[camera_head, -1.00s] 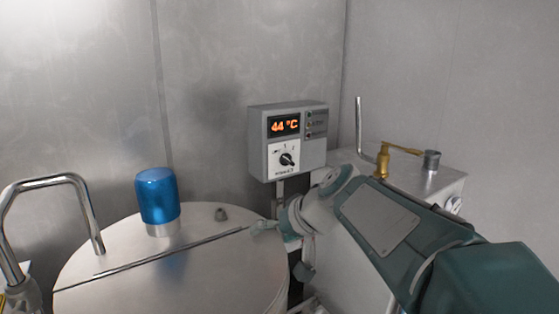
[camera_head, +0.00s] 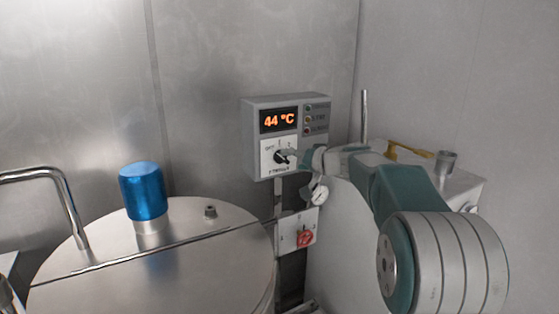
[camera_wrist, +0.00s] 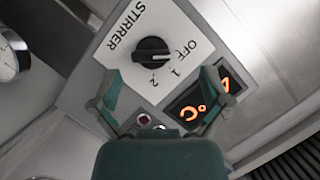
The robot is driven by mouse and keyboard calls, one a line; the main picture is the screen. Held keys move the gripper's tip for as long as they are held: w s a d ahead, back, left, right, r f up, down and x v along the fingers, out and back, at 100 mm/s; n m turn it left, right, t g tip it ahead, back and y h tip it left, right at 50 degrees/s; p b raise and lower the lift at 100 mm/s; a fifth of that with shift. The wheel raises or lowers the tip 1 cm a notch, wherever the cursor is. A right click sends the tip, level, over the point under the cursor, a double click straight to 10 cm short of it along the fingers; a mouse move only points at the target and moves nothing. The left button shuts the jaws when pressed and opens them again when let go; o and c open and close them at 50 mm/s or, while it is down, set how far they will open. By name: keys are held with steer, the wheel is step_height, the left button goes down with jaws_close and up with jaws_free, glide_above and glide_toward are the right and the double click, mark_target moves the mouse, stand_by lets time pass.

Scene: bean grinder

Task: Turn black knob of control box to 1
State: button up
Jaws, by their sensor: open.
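A second box with a red switch (camera_head: 305,238) is mounted below the control box. A round gauge (camera_head: 319,193) hangs close under my wrist. The steel tank (camera_head: 200,265) with a blue cap (camera_head: 143,191) stands at the left. A brass valve (camera_head: 405,152) is at the right.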

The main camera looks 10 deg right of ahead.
mark_target(285, 159)
steer(key=w, duration=0.1)
steer(key=w+f, duration=0.1)
steer(key=w, duration=0.2)
steer(key=shift+w+f, duration=0.15)
steer(key=shift+f, duration=0.1)
steer(key=shift+w+a, duration=0.15)
steer(key=shift+a, duration=0.05)
steer(key=shift+w+a, duration=0.1)
steer(key=shift+a, duration=0.85)
steer(key=c, duration=0.3)
steer(key=shift+d, duration=0.15)
steer(key=c, duration=0.5)
steer(key=shift+d, duration=0.35)
steer(key=c, duration=0.4)
